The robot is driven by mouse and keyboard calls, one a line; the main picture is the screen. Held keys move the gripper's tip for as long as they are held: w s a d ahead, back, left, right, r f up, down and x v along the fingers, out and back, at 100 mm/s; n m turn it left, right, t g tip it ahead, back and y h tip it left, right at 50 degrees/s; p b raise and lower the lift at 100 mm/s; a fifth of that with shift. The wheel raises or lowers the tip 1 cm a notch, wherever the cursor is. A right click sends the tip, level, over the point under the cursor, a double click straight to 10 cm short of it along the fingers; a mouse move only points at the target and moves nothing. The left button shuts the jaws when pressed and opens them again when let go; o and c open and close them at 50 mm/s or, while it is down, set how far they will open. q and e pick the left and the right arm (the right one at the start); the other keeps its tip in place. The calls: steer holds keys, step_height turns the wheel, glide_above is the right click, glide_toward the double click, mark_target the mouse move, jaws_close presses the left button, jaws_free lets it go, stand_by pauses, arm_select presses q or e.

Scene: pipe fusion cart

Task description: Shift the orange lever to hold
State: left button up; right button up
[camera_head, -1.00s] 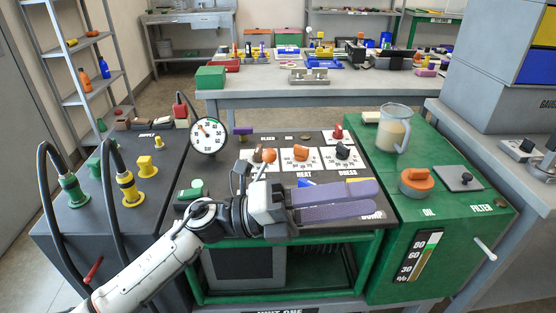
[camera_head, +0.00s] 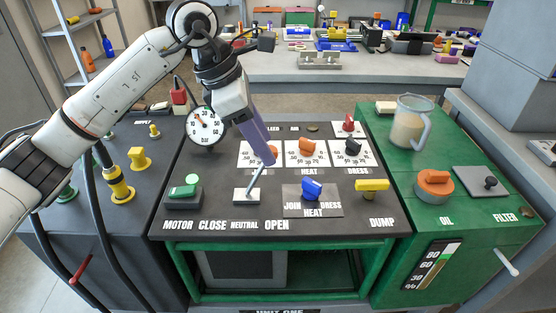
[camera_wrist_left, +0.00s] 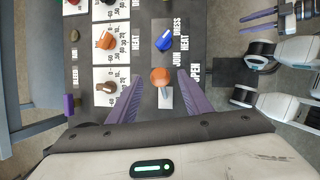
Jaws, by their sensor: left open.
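The orange lever (camera_head: 257,178) rises from a pale base by the labels CLOSE, NEUTRAL and OPEN, its rod leaning back and to the right. I see no label reading hold. My left gripper (camera_head: 261,155) reaches down over the panel with purple fingers at the lever's top, partly hiding its ball. In the left wrist view, the orange ball (camera_wrist_left: 160,77) is between the open fingers (camera_wrist_left: 158,85), with gaps on both sides. My right gripper (camera_wrist_left: 260,19) shows only at the upper right of that view, with its fingers apart and empty.
Beside the lever are a green motor button (camera_head: 186,186), a blue selector (camera_head: 312,188) and a yellow dump handle (camera_head: 372,186). Orange heat knob (camera_head: 307,147) and black knob (camera_head: 352,147) stand behind. A pressure gauge (camera_head: 205,125) rises at the panel's back left.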

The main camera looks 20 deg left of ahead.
mark_target(259, 173)
arm_select(q)
steer(key=x, duration=0.7)
steer(key=shift+d+f, duration=0.1)
steer(key=shift+f, duration=0.2)
jaws_close()
